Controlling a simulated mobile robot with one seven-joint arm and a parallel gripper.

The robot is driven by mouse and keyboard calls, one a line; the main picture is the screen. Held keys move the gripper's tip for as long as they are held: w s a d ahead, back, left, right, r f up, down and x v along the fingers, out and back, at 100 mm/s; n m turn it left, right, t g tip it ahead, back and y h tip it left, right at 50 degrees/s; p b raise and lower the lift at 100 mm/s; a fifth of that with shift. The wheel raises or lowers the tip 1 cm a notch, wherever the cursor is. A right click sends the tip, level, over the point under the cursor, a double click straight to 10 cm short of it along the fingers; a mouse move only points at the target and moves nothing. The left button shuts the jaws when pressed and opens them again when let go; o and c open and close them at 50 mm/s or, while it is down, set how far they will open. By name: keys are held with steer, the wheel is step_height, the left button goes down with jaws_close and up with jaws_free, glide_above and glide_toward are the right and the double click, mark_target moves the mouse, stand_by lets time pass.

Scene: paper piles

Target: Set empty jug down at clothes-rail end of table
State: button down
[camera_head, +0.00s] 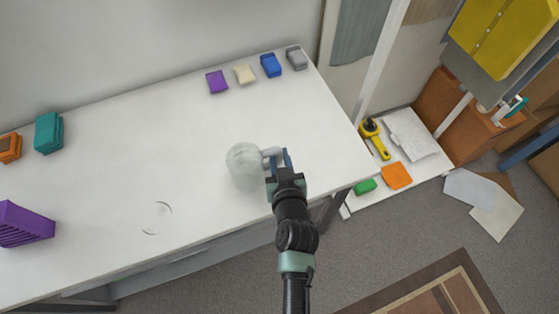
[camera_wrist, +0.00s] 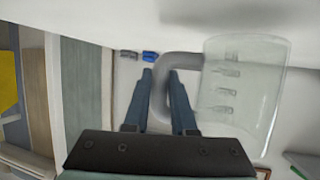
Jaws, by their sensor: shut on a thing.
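A clear jug (camera_head: 243,165) with a grey handle is over the right part of the white table (camera_head: 120,140). My gripper (camera_head: 279,160) is shut on the jug's handle, at the jug's right side. In the wrist view the jug (camera_wrist: 240,95) looks empty and shows measuring marks, and the fingers of my gripper (camera_wrist: 160,90) close around its handle (camera_wrist: 178,62). I cannot tell whether its base touches the table. Hanging cloth (camera_head: 362,30) shows beyond the table's right end.
Purple (camera_head: 217,82), cream (camera_head: 244,75), blue (camera_head: 270,65) and grey (camera_head: 296,58) items line the far right edge. Teal (camera_head: 48,133), orange (camera_head: 10,147) and purple (camera_head: 24,224) piles stand left. A thin ring (camera_head: 157,218) marks the front. The table right of the jug is clear.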

steer(key=shift+f, duration=1)
steer(key=shift+f+b, duration=0.15)
steer(key=shift+b, duration=0.2)
steer(key=c, duration=0.7)
jaws_free()
steer(key=shift+c, duration=0.2)
steer(key=shift+s+r, duration=0.15)
steer(key=shift+r, duration=0.05)
steer(key=a+v, duration=0.1)
steer(key=v, duration=1)
steer(key=shift+s+d+p, duration=0.35)
steer(key=shift+d, duration=0.15)
